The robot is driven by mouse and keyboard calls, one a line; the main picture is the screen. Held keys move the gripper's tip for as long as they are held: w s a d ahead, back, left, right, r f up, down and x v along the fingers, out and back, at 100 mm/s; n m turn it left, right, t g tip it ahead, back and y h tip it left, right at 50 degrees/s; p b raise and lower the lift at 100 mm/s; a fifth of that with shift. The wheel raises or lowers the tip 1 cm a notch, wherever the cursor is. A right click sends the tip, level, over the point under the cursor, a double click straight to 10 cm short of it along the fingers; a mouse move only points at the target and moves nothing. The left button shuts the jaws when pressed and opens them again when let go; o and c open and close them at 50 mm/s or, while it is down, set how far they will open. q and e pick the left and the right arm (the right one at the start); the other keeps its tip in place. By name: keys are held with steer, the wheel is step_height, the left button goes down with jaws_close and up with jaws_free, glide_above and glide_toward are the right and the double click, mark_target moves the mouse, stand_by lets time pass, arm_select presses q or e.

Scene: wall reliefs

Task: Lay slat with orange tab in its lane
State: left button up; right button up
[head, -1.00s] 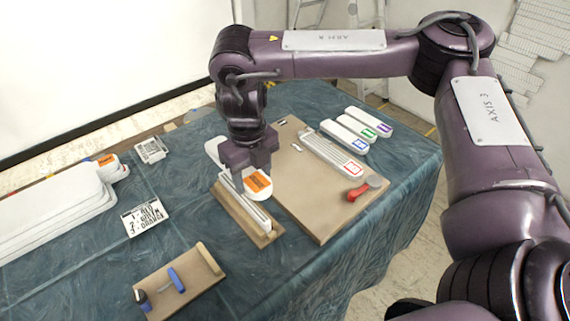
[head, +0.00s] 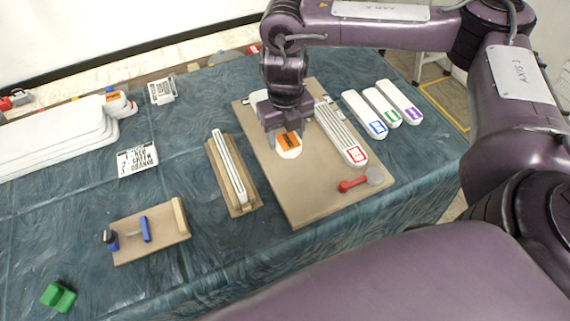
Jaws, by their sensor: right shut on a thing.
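My right gripper (head: 285,124) is shut on the white slat with the orange tab (head: 289,153). The slat is over the left part of the brown board (head: 295,205), left of the ribbed slat with the red tab (head: 342,133) on that board. The gripper hides the slat's middle; its tabbed end points towards the front. I cannot tell whether the slat touches the board, and its lane is not clearly visible. My left gripper is not in view.
A red-handled clamp (head: 354,185) sits at the board's front right. Slats with blue (head: 363,115), green (head: 381,107) and purple tabs (head: 399,102) lie right of it. A narrow wooden fixture (head: 243,208) with a white strip stands left. A small board (head: 150,233) lies front left.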

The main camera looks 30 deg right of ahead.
steer(key=b, duration=0.2)
glide_above(286, 173)
step_height(286, 173, down, 10)
steer(key=shift+r, duration=0.15)
steer(key=shift+f, duration=0.2)
step_height(286, 173, down, 3)
steer(key=shift+s+f+b, duration=0.1)
steer(key=shift+f+b, duration=0.1)
steer(key=shift+b, duration=0.65)
steer(key=shift+f, duration=0.2)
steer(key=shift+f, duration=0.1)
steer(key=o, duration=1)
steer(key=shift+o, duration=0.2)
